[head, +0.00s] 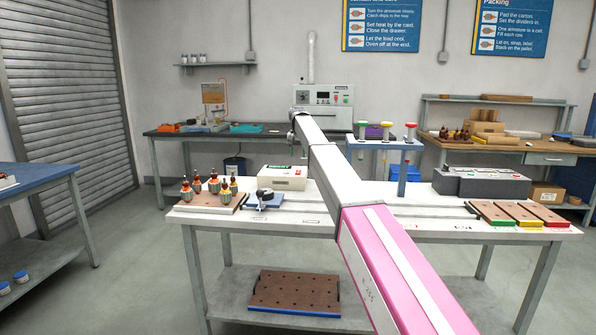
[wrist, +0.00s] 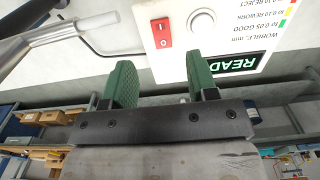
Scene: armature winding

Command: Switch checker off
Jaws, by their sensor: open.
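The checker (head: 281,178) is a white box on the middle table, left of my arm. In the wrist view its white face (wrist: 178,60) appears upside down. It bears a red rocker switch (wrist: 161,33), a round white button (wrist: 201,22), a dark green display (wrist: 236,64) with pale letters that seem to read "READ", and a printed wobble scale. My gripper (wrist: 162,73) is open and empty, its two green fingers apart, with the red switch seen just beyond the gap between them. I cannot tell whether the fingers touch the face. In the head view my gripper (head: 291,138) is small and partly hidden.
A wooden block with several armatures (head: 213,190) stands left of the checker. A blue fixture (head: 264,201) sits in front of it. A metal rod (wrist: 85,30) crosses the wrist view's upper left.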

